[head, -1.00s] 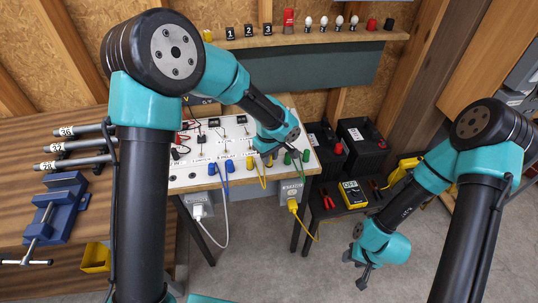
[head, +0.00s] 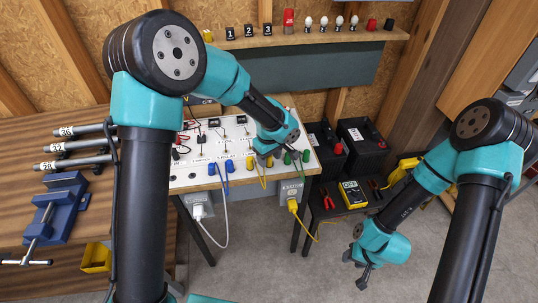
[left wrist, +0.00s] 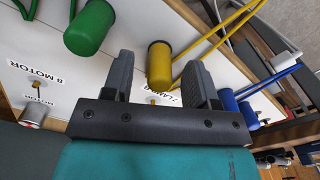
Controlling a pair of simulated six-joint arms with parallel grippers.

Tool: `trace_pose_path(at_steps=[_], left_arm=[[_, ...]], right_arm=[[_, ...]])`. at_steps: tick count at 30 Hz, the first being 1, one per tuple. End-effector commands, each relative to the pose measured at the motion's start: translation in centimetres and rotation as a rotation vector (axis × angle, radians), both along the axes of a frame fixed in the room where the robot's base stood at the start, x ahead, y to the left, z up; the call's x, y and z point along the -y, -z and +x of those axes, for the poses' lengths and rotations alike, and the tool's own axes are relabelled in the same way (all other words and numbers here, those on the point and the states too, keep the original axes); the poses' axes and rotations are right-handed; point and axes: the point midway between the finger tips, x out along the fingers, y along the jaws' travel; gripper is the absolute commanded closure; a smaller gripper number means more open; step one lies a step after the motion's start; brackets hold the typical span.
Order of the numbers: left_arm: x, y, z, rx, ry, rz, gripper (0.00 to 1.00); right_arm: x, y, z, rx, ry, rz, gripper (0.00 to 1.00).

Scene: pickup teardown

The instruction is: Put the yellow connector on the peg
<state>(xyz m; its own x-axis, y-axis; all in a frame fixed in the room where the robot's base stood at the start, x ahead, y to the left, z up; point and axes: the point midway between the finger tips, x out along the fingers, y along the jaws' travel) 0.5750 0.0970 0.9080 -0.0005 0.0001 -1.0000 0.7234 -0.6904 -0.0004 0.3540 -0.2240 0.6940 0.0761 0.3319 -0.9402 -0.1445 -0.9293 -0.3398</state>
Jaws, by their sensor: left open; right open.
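A yellow connector (left wrist: 159,65) with a yellow cable stands on the white panel in the left wrist view. My left gripper (left wrist: 160,78) is open, with one finger on each side of the connector; I cannot tell whether they touch it. In the head view my left gripper (head: 265,158) is over the panel's front part and partly hides the yellow connectors there. Small brass pegs stand on the panel, one beside the 8 MOTOR label (left wrist: 37,86) and another near the yellow connector (left wrist: 152,101). My right gripper (head: 363,272) is open and empty, low over the floor.
A green connector (left wrist: 90,27) and blue connectors (left wrist: 238,106) flank the yellow one. The white panel (head: 182,182) also carries switches and leads. A yellow meter (head: 352,194) and black boxes stand to its right. A blue vise (head: 62,213) is at left.

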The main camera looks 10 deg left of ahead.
Motion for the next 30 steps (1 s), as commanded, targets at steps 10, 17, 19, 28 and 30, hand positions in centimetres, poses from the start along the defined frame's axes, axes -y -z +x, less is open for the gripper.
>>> trace_pose_path(at_steps=[10, 17, 19, 28, 30], left_arm=[[0.0, -2.7, 0.1, 0.004, 0.000, -0.001, 0.47], [0.1, -7.0, 0.1, 0.006, -0.001, -0.001, 0.47], [0.1, -8.3, 0.1, 0.004, 0.000, -0.001, 0.47], [0.0, -14.0, 0.1, 0.003, 0.000, -0.001, 0.47], [0.0, -15.2, 0.1, 0.004, -0.001, -0.002, 0.47]], right_arm=[[0.0, 0.0, 0.0, 0.000, 0.000, 0.000, 0.57], [0.0, 0.0, 0.0, 0.000, 0.000, 0.000, 0.57], [0.0, 0.0, 0.0, 0.000, 0.000, 0.000, 0.57], [0.0, 0.0, 0.0, 0.000, 0.000, 0.000, 0.57], [0.0, 0.0, 0.0, 0.000, 0.000, 0.000, 0.57]])
